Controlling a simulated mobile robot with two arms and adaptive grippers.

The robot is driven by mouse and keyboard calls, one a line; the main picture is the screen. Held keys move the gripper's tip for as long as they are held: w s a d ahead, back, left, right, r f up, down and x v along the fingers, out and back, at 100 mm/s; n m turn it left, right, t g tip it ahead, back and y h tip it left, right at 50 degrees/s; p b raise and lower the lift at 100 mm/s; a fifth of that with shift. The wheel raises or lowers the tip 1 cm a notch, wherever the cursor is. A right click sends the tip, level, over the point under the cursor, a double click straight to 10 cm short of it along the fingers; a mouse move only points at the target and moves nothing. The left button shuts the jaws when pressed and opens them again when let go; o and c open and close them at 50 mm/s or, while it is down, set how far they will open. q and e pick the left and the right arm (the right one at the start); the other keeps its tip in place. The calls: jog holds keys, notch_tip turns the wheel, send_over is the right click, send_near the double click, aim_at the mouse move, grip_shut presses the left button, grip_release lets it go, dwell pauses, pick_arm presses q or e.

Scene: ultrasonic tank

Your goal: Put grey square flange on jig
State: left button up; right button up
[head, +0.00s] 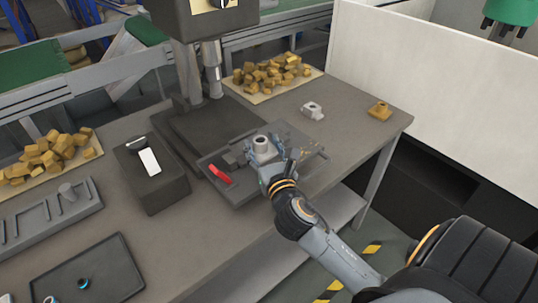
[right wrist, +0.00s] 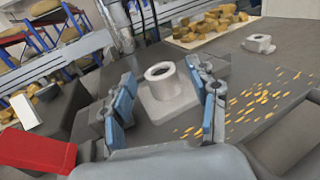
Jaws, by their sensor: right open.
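A grey square flange (head: 262,145) with a round raised collar is at the jig (head: 228,188), a dark plate with a red handle (head: 220,174). My right gripper (head: 267,165) is at this flange from the front. In the right wrist view my right gripper (right wrist: 166,108) is open, with a blue-padded finger on each side of the flange (right wrist: 168,95). The flange looks upright and resting on the dark surface; its underside is hidden, so its exact seating cannot be told. A second grey square flange (head: 312,110) lies on the table behind. My left gripper is not in view.
A brass-coloured flange (head: 379,111) stands near the table's right corner. A press (head: 200,75) rises behind the jig. A dark box (head: 150,178) stands left. Trays of brass blocks (head: 307,72) lie at the back and left. Gold chips are scattered right of the flange.

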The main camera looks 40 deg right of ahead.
jog(key=b+v, duration=0.1)
jog(key=v, duration=1)
jog(key=shift+s+b, duration=0.35)
jog(key=shift+a, duration=0.1)
